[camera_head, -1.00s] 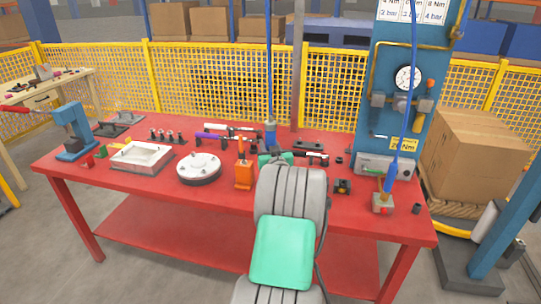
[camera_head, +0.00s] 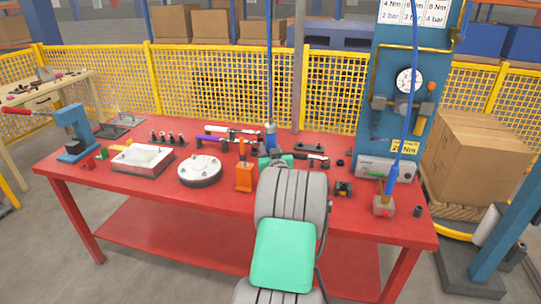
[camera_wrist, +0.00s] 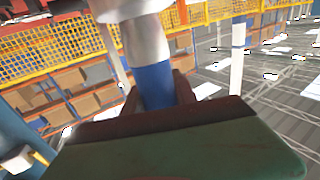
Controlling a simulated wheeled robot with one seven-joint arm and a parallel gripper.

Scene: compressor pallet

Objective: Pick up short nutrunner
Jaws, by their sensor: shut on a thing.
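The short nutrunner (camera_head: 270,135) is upright on a blue hose above the back middle of the red table, and only its upper part shows past my arm in the head view. In the wrist view my gripper (camera_wrist: 158,92) has its reddish jaws closed around the blue part of a grey-white and blue body (camera_wrist: 148,42), which I take to be this nutrunner. My arm hides the tool's lower end in the head view, so I cannot tell whether it touches the table.
A second blue tool (camera_head: 391,178) on a hose stands in a block at the table's right. An orange holder (camera_head: 244,178), a round white fixture (camera_head: 200,170) and a rectangular housing (camera_head: 142,158) are left of my arm. A blue panel (camera_head: 375,110) rises behind right.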

